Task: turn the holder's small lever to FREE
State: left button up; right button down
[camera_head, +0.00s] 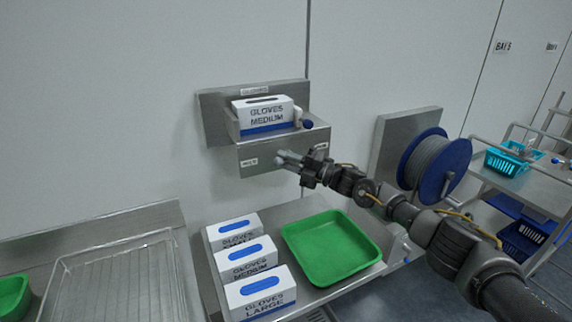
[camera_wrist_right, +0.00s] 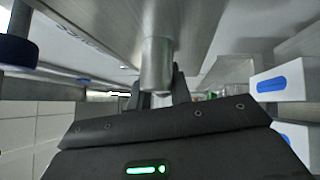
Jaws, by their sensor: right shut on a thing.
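The steel holder (camera_head: 262,154) is fixed to the wall and carries a white and blue GLOVES MEDIUM box (camera_head: 263,111). A small label sits at each end of its front face, too small to read surely. My right gripper (camera_head: 289,159) is at the front face, between the two labels. In the right wrist view it is shut around a grey metal cylinder (camera_wrist_right: 157,66), which looks like the small lever. The gripper hides most of the lever in the head view, so its setting is unclear. My left gripper is not in view.
A blue knob (camera_head: 308,124) sits at the holder's right end. Below are GLOVES boxes (camera_head: 246,260) and a green tray (camera_head: 331,247) on a steel table. A blue reel (camera_head: 435,164) stands to the right, a wire rack (camera_head: 118,285) to the left.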

jog(key=m+t+y+b, duration=0.1)
jog(key=b, duration=0.2)
jog(key=m+t+b, duration=0.1)
jog(key=m+b, duration=0.1)
jog(key=b, duration=0.1)
jog(key=shift+f+m+t+y, duration=0.15)
jog(key=shift+m+t+y, duration=0.15)
jog(key=shift+y, duration=0.1)
jog(key=shift+r+m+t+b, duration=0.35)
jog(key=shift+m+t+b, duration=0.15)
jog(key=shift+m, duration=0.2)
jog(key=shift+r, duration=0.2)
jog(key=c, duration=1.6)
grip_release()
